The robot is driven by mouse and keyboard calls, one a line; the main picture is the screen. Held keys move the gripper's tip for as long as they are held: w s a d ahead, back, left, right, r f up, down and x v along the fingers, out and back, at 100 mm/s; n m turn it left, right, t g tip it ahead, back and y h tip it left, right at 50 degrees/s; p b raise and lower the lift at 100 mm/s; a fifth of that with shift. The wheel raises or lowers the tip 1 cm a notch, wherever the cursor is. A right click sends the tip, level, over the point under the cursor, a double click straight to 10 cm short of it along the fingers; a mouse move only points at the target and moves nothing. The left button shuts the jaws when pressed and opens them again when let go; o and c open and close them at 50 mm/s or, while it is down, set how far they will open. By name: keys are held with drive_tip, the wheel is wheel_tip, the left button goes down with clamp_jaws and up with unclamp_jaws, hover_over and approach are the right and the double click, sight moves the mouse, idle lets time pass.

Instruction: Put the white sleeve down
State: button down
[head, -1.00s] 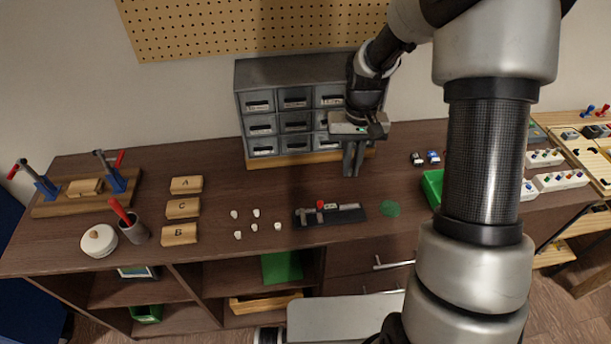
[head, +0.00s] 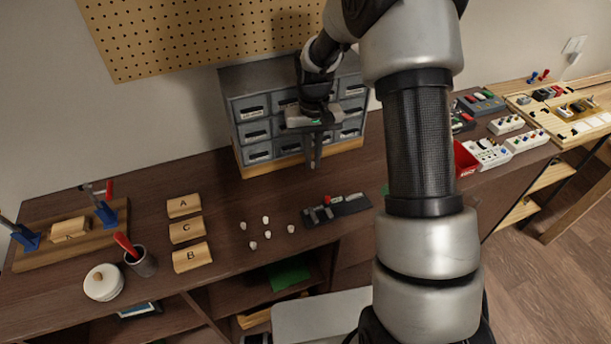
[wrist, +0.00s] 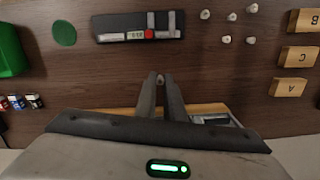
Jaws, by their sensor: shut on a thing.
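My gripper (head: 313,163) is above the brown bench, in front of the grey drawer cabinet. In the wrist view its fingers (wrist: 160,80) are nearly closed, with a small pale piece (wrist: 160,77) at the tips. I take this piece for the white sleeve; it is mostly hidden by the fingers and too small to make out clearly. Several small white pieces (head: 267,234) lie on the bench to the left of a dark fixture (head: 335,210) with a red part. They also show at upper right in the wrist view (wrist: 227,40).
The drawer cabinet (head: 258,131) stands behind my gripper. A red bin (head: 466,160) is at right. Bare bench lies between cabinet and fixture.

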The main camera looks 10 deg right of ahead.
sight(310, 192)
drive_tip(key=shift+a+f, duration=0.15)
drive_tip(key=shift+a, duration=0.1)
drive_tip(key=shift+f, duration=5.1)
drive_tip(key=c, duration=1.8)
unclamp_jaws()
drive_tip(key=shift+c, duration=0.2)
